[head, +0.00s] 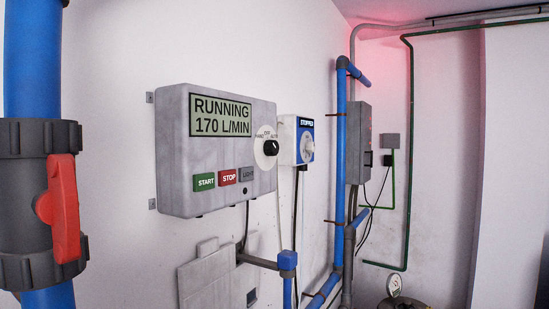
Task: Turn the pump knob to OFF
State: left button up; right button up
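The grey pump control box (230,150) is on the white wall in the middle of the head view. Its display (221,115) reads RUNNING 170 L/MIN. A black knob (271,148) sits on a white round dial plate (263,134) at the box's right side. Small lettering around the knob seems to include OFF at the top; which mark the knob points to is too small to tell. Green START (204,182), red STOP (228,177) and grey LIGHT (247,174) buttons are below the display. Neither of my grippers is in view.
A blue pipe with a red-handled valve (62,208) stands at the near left. A smaller box with a STOPPED sign (306,122) and white dial (308,147) is right of the control box. Blue pipes (341,180) and a grey cabinet (359,142) are farther right.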

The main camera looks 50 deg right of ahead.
aim_at(271, 146)
jog(key=z, duration=1.25)
